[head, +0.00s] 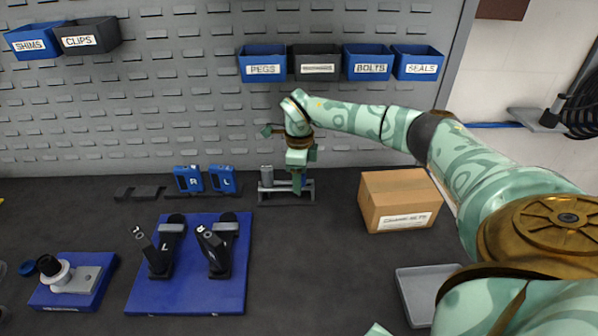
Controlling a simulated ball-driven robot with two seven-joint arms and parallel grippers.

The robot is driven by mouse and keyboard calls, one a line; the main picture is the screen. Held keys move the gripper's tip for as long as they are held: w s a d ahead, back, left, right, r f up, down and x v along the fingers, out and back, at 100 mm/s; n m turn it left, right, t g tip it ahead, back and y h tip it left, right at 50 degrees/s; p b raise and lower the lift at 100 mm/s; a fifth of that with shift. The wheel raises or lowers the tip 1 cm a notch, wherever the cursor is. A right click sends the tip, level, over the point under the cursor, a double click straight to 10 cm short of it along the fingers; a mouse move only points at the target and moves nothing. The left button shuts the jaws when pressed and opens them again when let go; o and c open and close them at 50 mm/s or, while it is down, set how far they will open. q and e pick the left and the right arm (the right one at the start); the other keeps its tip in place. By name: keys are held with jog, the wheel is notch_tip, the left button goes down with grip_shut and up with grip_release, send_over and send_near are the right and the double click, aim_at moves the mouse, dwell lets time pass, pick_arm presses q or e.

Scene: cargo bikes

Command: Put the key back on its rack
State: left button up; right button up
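My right gripper (298,178) reaches down at the back of the bench, with its fingers at the right part of a small grey rack (264,200). A grey upright piece (266,174) stands at the left of this rack, beside the gripper. A little blue shows right behind the fingers. I cannot make out a key for certain; the gripper hides that part of the rack. Whether the fingers are open or closed on something is too small to tell. My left gripper is not in view.
A cardboard box (390,202) stands right of the rack, with a grey tray (425,285) in front. Blue blocks marked R (188,180) and L (223,180) stand left. A blue board (190,295) with two black fixtures lies nearer. Labelled bins, including PEGS (262,64), hang above.

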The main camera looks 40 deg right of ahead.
jog(key=shift+r, duration=0.1)
notch_tip(320, 180, up, 13)
jog(key=p, duration=0.3)
jog(key=shift+f, duration=0.2)
dwell(0.5)
